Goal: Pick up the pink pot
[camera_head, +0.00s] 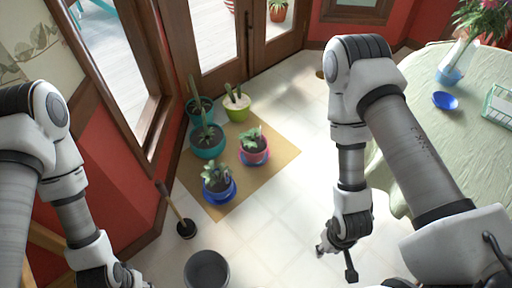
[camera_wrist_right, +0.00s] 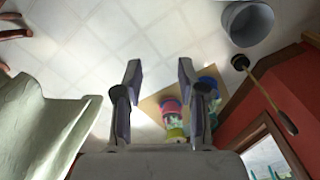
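The pink pot (camera_head: 256,156) holds a green plant and stands upright on a saucer on the tan mat (camera_head: 283,148) in the head view. My right gripper (camera_head: 337,261) is open and empty, to the right of and nearer than the mat, apart from the pot. Its two fingers stand wide apart in the right wrist view (camera_wrist_right: 160,78). My left gripper (camera_head: 128,279) is at the bottom left, its fingers mostly cut off by the frame.
A blue pot (camera_head: 218,187), teal pots (camera_head: 208,148) and a yellow-green pot (camera_head: 237,115) stand on or by the mat. A plunger (camera_head: 186,229) and a grey bin (camera_head: 207,270) stand nearer. A cloth-covered table (camera_head: 420,85) is at right. Floor between mat and right gripper is clear.

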